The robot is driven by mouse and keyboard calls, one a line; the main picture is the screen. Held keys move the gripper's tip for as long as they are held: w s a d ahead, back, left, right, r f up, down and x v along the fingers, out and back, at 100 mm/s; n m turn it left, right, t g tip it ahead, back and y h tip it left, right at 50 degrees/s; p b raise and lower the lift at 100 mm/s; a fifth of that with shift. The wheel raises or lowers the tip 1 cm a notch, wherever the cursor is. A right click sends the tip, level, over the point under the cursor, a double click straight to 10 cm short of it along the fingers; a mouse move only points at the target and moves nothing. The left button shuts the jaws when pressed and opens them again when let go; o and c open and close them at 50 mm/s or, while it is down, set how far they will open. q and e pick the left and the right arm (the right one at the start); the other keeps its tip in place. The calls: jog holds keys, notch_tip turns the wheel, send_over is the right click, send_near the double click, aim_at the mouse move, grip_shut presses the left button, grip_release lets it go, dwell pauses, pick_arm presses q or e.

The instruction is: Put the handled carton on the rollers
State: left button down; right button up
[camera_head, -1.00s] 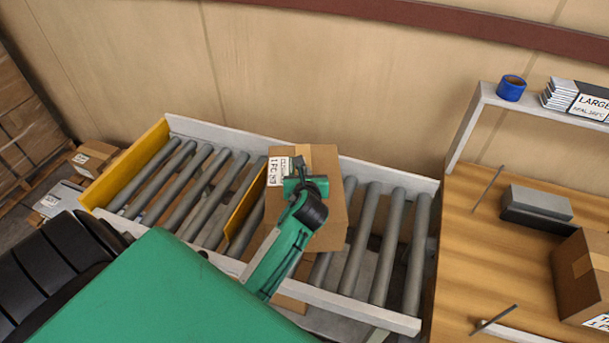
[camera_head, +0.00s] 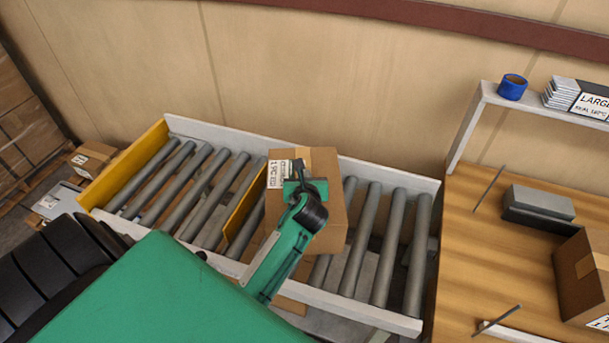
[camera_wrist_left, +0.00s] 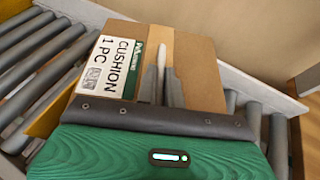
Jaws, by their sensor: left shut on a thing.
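The handled carton (camera_head: 326,172) is a brown box with a white label reading "CUSHION 1 PC", clear in the left wrist view (camera_wrist_left: 205,78). It is over the grey rollers (camera_head: 391,245), just right of the yellow divider (camera_head: 245,222). I cannot tell whether its underside touches the rollers. My left gripper (camera_head: 300,178) is above the carton's top. In the left wrist view its fingers (camera_wrist_left: 161,82) are shut on a thin pale handle standing up from the carton. My right gripper is not in view.
The conveyor has a pale side rail (camera_head: 400,174) and a yellow end plate (camera_head: 125,165). Rollers on both sides of the carton are bare. A wooden table (camera_head: 470,260) at right holds a grey block (camera_head: 540,202) and another carton (camera_head: 580,275). A wall stands behind.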

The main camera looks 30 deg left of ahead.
pick_arm(q)
jog(key=c, duration=1.5)
grip_release()
jog(key=shift+o, duration=0.2)
